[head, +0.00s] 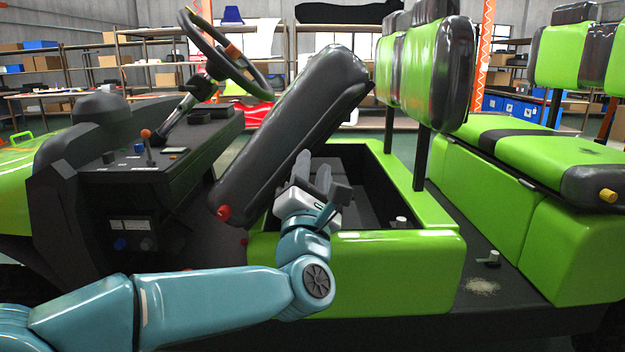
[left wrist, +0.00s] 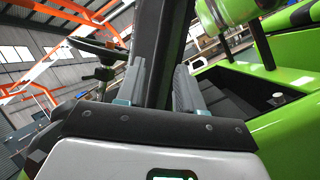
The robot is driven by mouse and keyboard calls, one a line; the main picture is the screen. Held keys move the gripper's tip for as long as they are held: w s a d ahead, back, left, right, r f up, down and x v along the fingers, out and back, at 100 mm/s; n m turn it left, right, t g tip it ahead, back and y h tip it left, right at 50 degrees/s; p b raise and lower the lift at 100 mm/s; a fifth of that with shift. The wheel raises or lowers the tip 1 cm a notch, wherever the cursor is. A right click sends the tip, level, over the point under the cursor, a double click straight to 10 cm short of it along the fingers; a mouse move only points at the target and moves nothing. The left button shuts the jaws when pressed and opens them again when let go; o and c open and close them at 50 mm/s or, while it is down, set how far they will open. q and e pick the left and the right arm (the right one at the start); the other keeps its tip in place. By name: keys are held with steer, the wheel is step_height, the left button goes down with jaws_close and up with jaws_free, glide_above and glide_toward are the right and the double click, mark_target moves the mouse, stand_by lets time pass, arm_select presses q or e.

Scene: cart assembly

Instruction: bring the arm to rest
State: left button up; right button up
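My left gripper (head: 312,170) is raised in front of the open green seat box (head: 400,245), beside the tilted-up black seat cushion (head: 290,135). Its two grey fingers stand apart and point upward. In the left wrist view the fingers of the left gripper (left wrist: 160,88) show with a gap between them. The dark cushion (left wrist: 160,40) fills the view behind that gap; I cannot tell whether the fingers touch it. My blue left arm reaches in from the left, low in the head view. My right gripper is in neither view.
The steering wheel (head: 225,55) and the dashboard (head: 140,150) with an orange-knobbed lever are to the left. Green seat backs (head: 425,65) rise behind the box. A rear green bench (head: 535,155) is at the right. Shelves stand in the background.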

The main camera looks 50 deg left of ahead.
arm_select(q)
steer(key=shift+s+d+f, duration=0.3)
steer(key=shift+s+d, duration=0.1)
